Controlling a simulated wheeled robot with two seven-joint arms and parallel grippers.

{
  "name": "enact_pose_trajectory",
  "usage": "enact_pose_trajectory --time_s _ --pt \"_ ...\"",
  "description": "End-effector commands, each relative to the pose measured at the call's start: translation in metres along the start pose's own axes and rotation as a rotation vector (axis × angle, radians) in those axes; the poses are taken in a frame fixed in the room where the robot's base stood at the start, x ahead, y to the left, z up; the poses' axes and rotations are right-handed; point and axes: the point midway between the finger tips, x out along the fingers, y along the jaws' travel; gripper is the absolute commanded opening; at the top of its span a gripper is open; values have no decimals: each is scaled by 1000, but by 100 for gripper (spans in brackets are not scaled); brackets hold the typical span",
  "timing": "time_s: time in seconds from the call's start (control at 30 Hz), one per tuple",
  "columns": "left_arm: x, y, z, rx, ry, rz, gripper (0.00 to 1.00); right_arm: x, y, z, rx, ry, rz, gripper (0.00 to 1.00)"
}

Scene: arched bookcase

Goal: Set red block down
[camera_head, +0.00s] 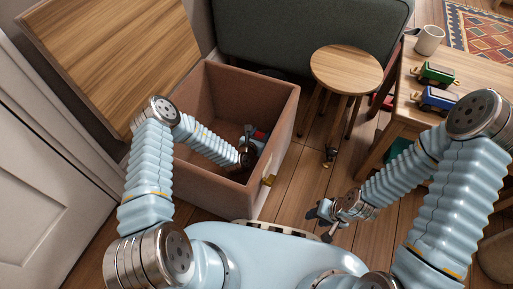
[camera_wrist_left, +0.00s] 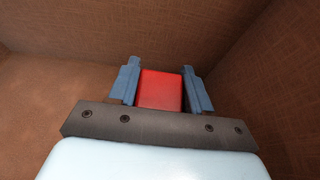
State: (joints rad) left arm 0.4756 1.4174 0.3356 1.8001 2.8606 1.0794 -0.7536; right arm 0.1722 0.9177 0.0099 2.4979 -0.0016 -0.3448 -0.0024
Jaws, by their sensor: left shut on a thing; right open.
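The red block (camera_wrist_left: 160,90) sits between the two blue-grey fingers of my left gripper (camera_wrist_left: 160,86) in the left wrist view. My left gripper (camera_head: 256,135) reaches down inside the open brown box (camera_head: 284,103) in the head view and is shut on the block. Only a bit of red shows there, and the block's underside is hidden, so I cannot tell whether it touches the box floor. Brown inner walls surround it in the wrist view. My right gripper (camera_head: 325,215) is open and empty, outside the box to the right.
The box's wooden lid (camera_head: 110,50) stands open at the left. A round stool (camera_head: 346,70) is right of the box. A wooden table (camera_head: 470,72) holds a mug (camera_head: 430,40), a green toy (camera_head: 436,74) and a blue toy (camera_head: 434,98). A white door (camera_head: 45,170) is at the left.

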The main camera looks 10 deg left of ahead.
Motion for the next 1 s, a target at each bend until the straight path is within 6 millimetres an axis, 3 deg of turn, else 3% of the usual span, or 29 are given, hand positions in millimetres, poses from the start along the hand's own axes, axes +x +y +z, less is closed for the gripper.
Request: enact_pose_trajectory --time_s 0.3,0.7,0.73,0.87,1.0 --pt "17 -1 -40 2 -1 -3 19 33 11 -1 0 4 -2 43" --pt "17 0 -42 0 0 -1 19 32 11 -1 0 6 -2 43" --pt "17 0 -41 0 0 -1 52 31 11 -1 0 6 -2 43" --pt "17 0 -41 0 0 -1 72 31 10 -1 0 6 -2 43" --pt "17 0 -41 0 0 -1 74 31 11 -1 0 5 -2 43"
